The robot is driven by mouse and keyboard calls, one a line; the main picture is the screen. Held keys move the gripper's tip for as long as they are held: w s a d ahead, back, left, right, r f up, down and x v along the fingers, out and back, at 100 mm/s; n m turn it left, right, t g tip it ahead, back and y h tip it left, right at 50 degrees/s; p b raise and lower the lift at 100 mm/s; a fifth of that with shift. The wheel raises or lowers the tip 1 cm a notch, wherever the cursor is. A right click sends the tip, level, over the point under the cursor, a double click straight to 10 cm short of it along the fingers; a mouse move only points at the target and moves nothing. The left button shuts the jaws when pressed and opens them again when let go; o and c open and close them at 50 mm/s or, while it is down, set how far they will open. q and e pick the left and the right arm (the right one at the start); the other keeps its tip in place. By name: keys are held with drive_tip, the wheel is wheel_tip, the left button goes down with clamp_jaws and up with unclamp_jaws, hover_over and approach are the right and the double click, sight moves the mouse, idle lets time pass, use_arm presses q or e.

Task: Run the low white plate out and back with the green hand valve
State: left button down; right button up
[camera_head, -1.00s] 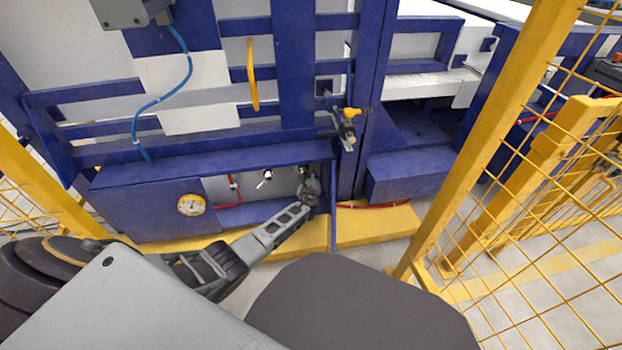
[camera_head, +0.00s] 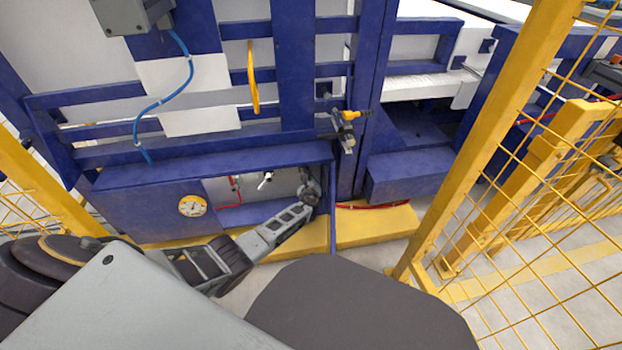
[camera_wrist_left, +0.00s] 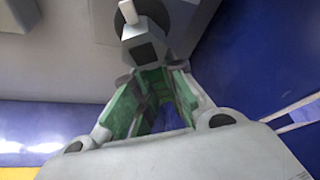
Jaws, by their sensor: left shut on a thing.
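My left gripper (camera_head: 309,188) reaches into the right end of the open recess low on the blue machine. In the left wrist view its fingers (camera_wrist_left: 152,95) are close around something near a grey block with a dark square face. Green shows along the fingers; I cannot tell whether it is the valve's handle or finger pads. A small valve with a white lever (camera_head: 265,180) sits in the recess left of the gripper. A white plate (camera_head: 425,86) lies low in the right-hand bay; another white panel (camera_head: 200,122) is on the machine front. My right gripper is not in view.
A round gauge (camera_head: 192,206) is left of the recess. A blue post (camera_head: 372,110) stands right of the recess, and a yellow mesh fence (camera_head: 530,220) bounds the right side.

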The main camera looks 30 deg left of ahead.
use_arm(q)
drive_tip(key=shift+s+a+m+g+y+p, duration=0.2)
drive_tip(key=shift+a+m+g+y+p, duration=0.3)
drive_tip(key=shift+m+p, duration=0.35)
drive_tip(key=shift+s+a+f+m+g+y, duration=0.15)
drive_tip(key=shift+a+m+y, duration=0.1)
drive_tip(key=shift+m, duration=0.25)
drive_tip(key=shift+s+a+r+m+g+y, duration=0.1)
drive_tip(key=shift+a+m+g+y, duration=0.1)
drive_tip(key=shift+m, duration=0.25)
drive_tip(key=c, duration=1.5)
unclamp_jaws()
drive_tip(key=shift+o, duration=0.2)
drive_tip(key=shift+d+f, duration=0.1)
drive_tip(key=shift+f, duration=0.05)
drive_tip(key=shift+s+d, duration=0.15)
drive_tip(key=shift+s, duration=0.1)
drive_tip(key=shift+s+d, duration=0.1)
